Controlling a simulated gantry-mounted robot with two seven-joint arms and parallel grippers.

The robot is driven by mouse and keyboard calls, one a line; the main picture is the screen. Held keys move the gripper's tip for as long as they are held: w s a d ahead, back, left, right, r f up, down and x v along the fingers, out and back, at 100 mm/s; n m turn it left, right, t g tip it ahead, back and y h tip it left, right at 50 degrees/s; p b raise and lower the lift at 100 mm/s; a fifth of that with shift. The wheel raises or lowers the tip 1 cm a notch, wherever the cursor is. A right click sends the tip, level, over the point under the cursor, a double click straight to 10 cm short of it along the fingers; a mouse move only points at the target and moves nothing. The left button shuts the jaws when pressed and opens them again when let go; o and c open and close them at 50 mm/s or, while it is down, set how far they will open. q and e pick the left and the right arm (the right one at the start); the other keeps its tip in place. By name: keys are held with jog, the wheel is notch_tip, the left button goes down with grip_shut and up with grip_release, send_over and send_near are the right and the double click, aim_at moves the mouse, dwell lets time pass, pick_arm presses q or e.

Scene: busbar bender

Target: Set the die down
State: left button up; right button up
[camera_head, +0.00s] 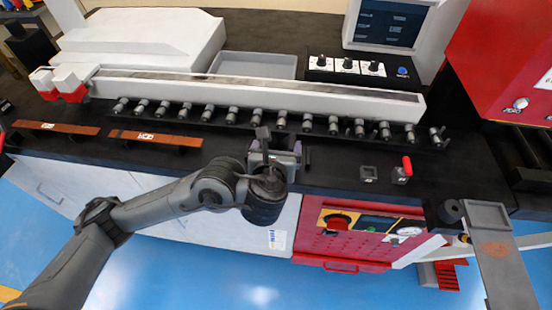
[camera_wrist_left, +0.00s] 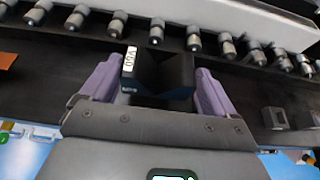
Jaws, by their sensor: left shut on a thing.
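My left gripper (camera_head: 275,150) is over the black bench in the camera_head view, in front of the row of rollers. In the left wrist view its two purple-grey fingers (camera_wrist_left: 160,92) are shut on a dark V-shaped die (camera_wrist_left: 178,72) with a white label reading V60. The die lies between the fingers, with the black bench top (camera_wrist_left: 60,68) behind it. Whether the die touches the bench is hard to tell. In the camera_head view the arm and fingers hide most of the die. My right gripper does not show in either view.
A row of grey cylinders (camera_head: 232,114) runs along the bench below a long white rail (camera_head: 260,92). Copper bars (camera_head: 155,138) lie left. A small dark block (camera_head: 368,173) and a red-handled piece (camera_head: 403,172) stand right.

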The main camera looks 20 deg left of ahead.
pick_arm(q)
jog(key=shift+a, duration=0.15)
jog(key=shift+f+b, duration=1.3)
jog(key=shift+f, duration=0.65)
jog(key=shift+f, duration=0.15)
jog(key=o, duration=1.7)
jog(key=shift+f, duration=0.1)
jog(key=shift+c, duration=0.2)
